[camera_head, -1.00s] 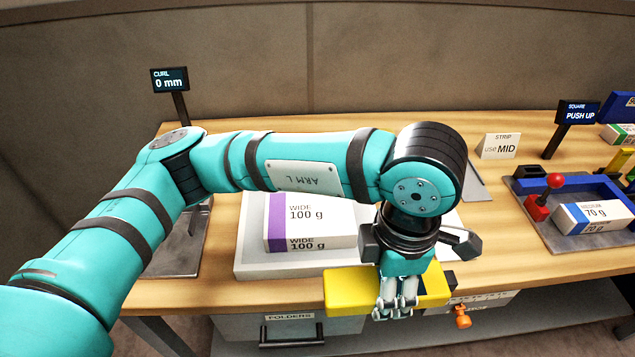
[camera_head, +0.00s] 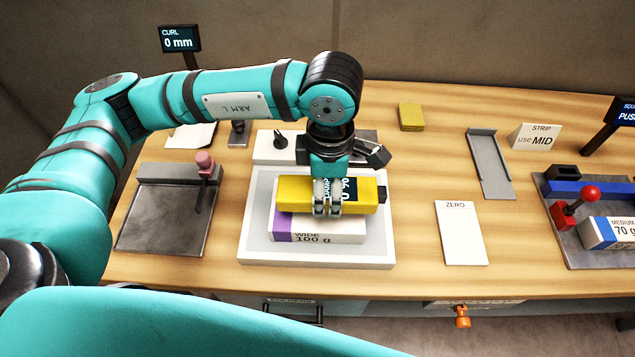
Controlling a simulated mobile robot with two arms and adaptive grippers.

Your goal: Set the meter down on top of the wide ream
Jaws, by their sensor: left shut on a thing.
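The meter (camera_head: 296,196) is a yellow block with a dark display and a black end. My left gripper (camera_head: 327,208) is shut on it from above, fingers across its middle. The meter lies level over the wide ream (camera_head: 317,229), a white pack with a purple end marked WIDE 100 g. The meter hides most of the ream's top, and I cannot tell whether they touch. The ream lies on a pale grey tray (camera_head: 376,246). My right gripper is not in view.
A grey plate with a pink-knobbed lever (camera_head: 205,161) stands left of the tray. A white ZERO card (camera_head: 460,235) lies to the right. A grey channel (camera_head: 490,165), a STRIP sign (camera_head: 533,137) and a red-knobbed fixture (camera_head: 590,193) stand farther right. Yellow pads (camera_head: 411,117) lie behind.

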